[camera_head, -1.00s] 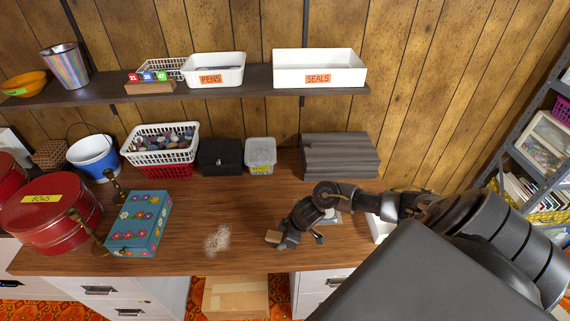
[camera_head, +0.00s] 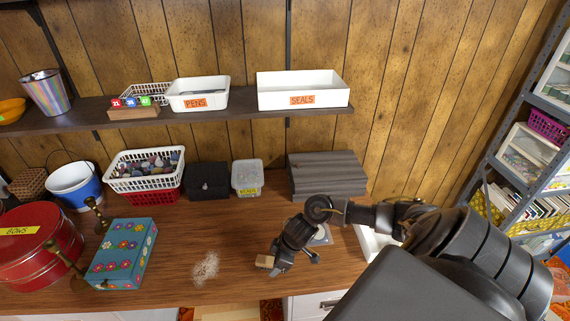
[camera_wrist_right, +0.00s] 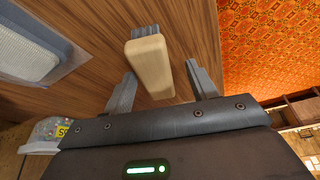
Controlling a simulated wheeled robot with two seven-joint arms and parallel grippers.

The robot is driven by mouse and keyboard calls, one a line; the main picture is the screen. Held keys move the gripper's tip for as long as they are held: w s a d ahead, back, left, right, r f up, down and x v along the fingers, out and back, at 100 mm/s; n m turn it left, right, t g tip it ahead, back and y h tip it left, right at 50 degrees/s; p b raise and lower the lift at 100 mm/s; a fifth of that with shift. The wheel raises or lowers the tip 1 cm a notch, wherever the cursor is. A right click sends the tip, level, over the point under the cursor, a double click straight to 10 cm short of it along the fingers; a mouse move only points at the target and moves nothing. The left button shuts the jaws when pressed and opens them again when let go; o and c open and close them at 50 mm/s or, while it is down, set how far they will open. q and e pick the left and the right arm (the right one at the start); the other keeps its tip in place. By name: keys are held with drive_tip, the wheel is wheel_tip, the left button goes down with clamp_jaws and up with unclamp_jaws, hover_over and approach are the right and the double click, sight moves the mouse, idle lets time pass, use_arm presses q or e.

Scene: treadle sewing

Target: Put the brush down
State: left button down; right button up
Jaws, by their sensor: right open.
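The brush (camera_wrist_right: 148,66), a pale wooden block with grey bristles, is at the desk top between the spread fingers of my right gripper (camera_wrist_right: 160,78). Gaps show between the brush and both fingers in the right wrist view. In the head view the brush (camera_head: 265,261) shows at the tip of my right gripper (camera_head: 278,264), right of a pale scatter of crumbs (camera_head: 206,268). I cannot tell exactly how its underside rests on the wood. My left gripper is out of view.
A flowered blue box (camera_head: 122,254) and red tin (camera_head: 37,247) stand left. A white basket (camera_head: 145,176), black box (camera_head: 207,181), labelled tub (camera_head: 247,178) and grey stack (camera_head: 327,176) line the back. The desk's middle (camera_head: 225,225) is clear.

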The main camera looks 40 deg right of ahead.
drive_tip(key=v, duration=0.9)
drive_tip(key=shift+s+d+f, duration=0.1)
drive_tip(key=shift+d+f, duration=0.05)
drive_tip(key=shift+d, duration=0.15)
